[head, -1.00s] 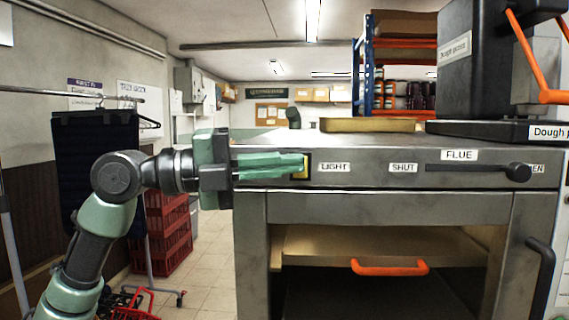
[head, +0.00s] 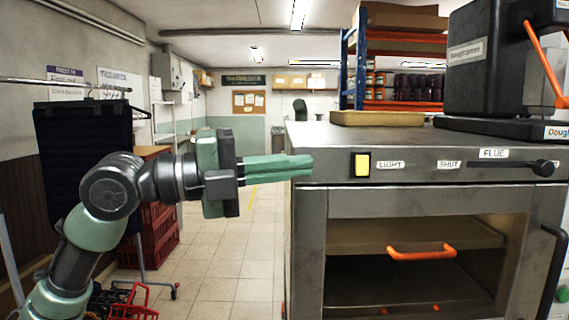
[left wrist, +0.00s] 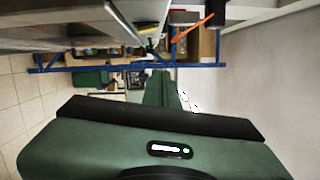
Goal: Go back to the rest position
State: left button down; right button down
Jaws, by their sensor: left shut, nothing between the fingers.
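My left gripper (head: 308,166) comes in from the left in the head view, at the height of the oven's front panel. Its green fingers are together with nothing between them, pointing right. The fingertips overlap the left end of the panel in the picture; whether they touch it I cannot tell. The fingers also show in the left wrist view (left wrist: 160,90), pointing away from the camera. My right gripper is in neither view.
The steel oven (head: 330,240) fills the right, with a yellow light switch (head: 362,165), a flue lever (head: 510,168) and an orange handle (head: 422,253). Red crates (head: 160,235) and a dark hanging cloth (head: 75,160) are at left. Tiled floor between is clear.

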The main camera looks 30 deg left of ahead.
pick_arm(q)
jog(key=shift+w+d, duration=0.1)
jog(key=shift+d, duration=0.15)
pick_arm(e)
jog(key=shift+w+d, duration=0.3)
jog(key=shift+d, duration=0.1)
pick_arm(q)
jog(key=shift+a, duration=0.1)
